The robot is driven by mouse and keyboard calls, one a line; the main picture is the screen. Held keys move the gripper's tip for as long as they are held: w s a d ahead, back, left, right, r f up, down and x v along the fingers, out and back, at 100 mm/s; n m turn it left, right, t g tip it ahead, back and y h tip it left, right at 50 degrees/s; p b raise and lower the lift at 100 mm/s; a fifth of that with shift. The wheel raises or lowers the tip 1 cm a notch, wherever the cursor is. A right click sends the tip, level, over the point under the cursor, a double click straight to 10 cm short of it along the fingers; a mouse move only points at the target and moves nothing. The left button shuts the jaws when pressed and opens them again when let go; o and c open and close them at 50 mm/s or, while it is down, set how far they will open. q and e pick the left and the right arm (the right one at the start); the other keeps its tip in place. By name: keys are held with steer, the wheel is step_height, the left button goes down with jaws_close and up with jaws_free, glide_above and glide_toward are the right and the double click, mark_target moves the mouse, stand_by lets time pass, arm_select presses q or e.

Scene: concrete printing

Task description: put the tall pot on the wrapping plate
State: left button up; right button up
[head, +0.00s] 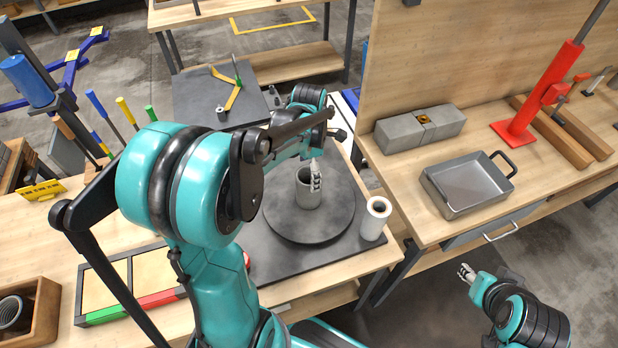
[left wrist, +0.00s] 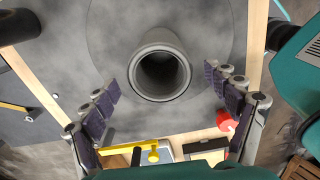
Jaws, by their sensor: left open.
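The tall pot (head: 302,199) is a grey hollow cylinder, standing upright on the round dark wrapping plate (head: 275,226), about its middle. In the left wrist view I look down into the pot (left wrist: 160,98), with the plate (left wrist: 212,40) around it. My left gripper (head: 316,176) is open at the pot's right side in the head view. In the left wrist view its fingers (left wrist: 167,88) are spread to either side of the pot, with gaps between them and its wall. My right gripper (head: 466,272) hangs low at the right, away from the pot; its jaw opening is too small to read.
A white film roll (head: 375,218) stands close to the plate's right edge. A metal tray (head: 466,186), a grey block mould (head: 420,128) and a red stand (head: 522,130) are on the right bench. A dark board (head: 200,100) with tools lies behind. Framed boxes (head: 137,283) lie left.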

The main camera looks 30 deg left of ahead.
arm_select(q)
steer(key=s+d+r+m+t, duration=0.3)
steer(key=s+d+r+m, duration=0.1)
steer(key=m, duration=0.9)
steer(key=s+d+r+m+t+p, duration=0.1)
steer(key=s+d+r+m+t, duration=0.3)
steer(key=m, duration=1)
steer(key=s+d, duration=0.2)
steer(key=s, duration=0.1)
steer(key=shift+d+r, duration=0.25)
steer(key=shift+d, duration=0.05)
steer(key=shift+f, duration=0.15)
step_height(320, 180, down, 5)
steer(key=b, duration=0.5)
steer(key=shift+f+b, duration=0.15)
steer(key=shift+b, duration=0.15)
